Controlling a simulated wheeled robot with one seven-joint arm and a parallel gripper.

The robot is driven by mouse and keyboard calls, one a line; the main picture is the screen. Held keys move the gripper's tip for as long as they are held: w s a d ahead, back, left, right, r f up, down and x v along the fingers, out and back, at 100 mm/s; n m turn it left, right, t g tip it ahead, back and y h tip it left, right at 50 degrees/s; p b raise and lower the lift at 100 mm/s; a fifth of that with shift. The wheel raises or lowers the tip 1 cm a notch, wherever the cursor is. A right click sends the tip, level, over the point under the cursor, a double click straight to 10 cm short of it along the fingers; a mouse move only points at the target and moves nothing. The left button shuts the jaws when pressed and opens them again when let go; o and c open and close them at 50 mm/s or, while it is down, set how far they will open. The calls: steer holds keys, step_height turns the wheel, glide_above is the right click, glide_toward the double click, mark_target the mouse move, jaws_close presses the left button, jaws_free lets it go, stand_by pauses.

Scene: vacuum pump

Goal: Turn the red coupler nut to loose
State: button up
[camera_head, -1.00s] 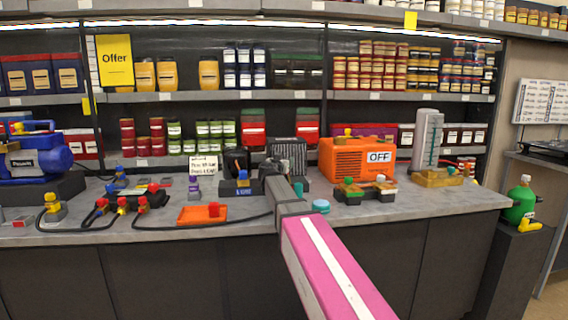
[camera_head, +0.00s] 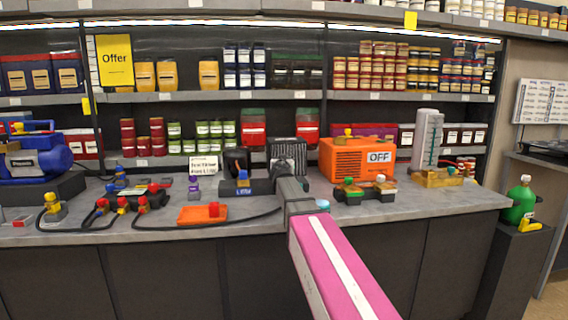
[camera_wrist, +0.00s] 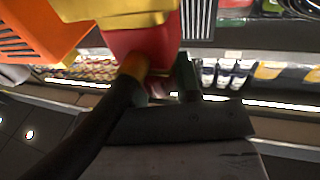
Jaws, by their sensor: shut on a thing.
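In the wrist view a red block-shaped part (camera_wrist: 145,42), which I take for the red coupler nut, sits under a yellow body (camera_wrist: 110,12). A black hose (camera_wrist: 85,135) with an orange-yellow end (camera_wrist: 134,66) runs up to it and covers part of my fingers. My gripper (camera_wrist: 164,82) has green fingertips close against the red part and is shut on it; the exact contact is partly hidden. In the head view my gripper (camera_head: 293,188) is at the middle of the bench, and my arm hides the nut.
An orange machine (camera_head: 355,160) marked OFF stands right of my gripper, with a valve block (camera_head: 364,191) in front. A grey gauge column (camera_head: 427,140) stands farther right. An orange tray (camera_head: 202,214) and hoses lie left on the bench (camera_head: 440,205). A blue pump (camera_head: 38,155) is far left.

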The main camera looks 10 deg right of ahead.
steer(key=o, duration=0.9)
steer(key=shift+o, duration=0.2)
steer(key=v, duration=1)
steer(key=shift+s, duration=0.35)
steer(key=shift+a, duration=0.15)
